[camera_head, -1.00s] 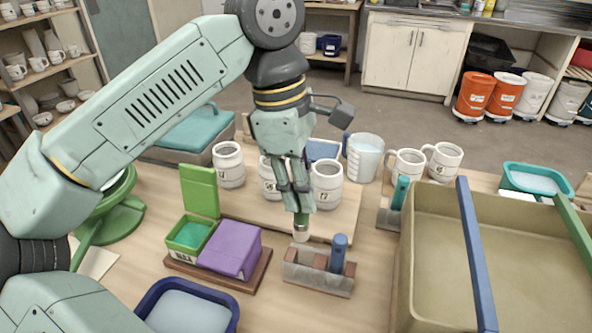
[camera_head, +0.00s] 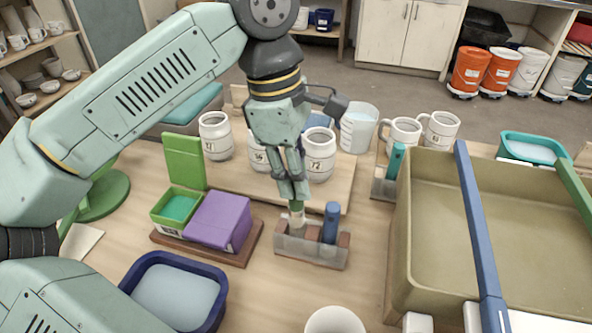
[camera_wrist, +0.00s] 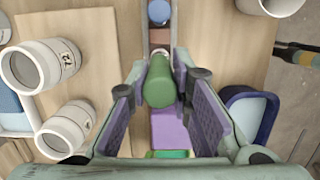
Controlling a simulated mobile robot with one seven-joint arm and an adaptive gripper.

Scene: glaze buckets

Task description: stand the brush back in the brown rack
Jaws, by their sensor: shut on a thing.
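The brush has a green handle (camera_wrist: 159,82) and a pale lower part (camera_head: 297,219). My gripper (camera_head: 296,200) is shut on its handle and holds it roughly upright. The brown rack (camera_head: 335,252) is a short block with a greyish front on the table. The brush's pale end is at the top of the rack's left part; I cannot tell how deep it sits. A blue-handled tool (camera_head: 330,223) stands in the rack's right part. The wrist view shows the handle between both finger pads, with the blue tool (camera_wrist: 159,12) beyond it.
White mugs (camera_head: 319,152) stand on a board just behind my gripper. A purple block (camera_head: 218,222) is left of the rack, a blue tub (camera_head: 215,309) at front left. A large tan basin (camera_head: 400,260) is to the right. A teal-handled tool (camera_head: 396,160) stands in another holder.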

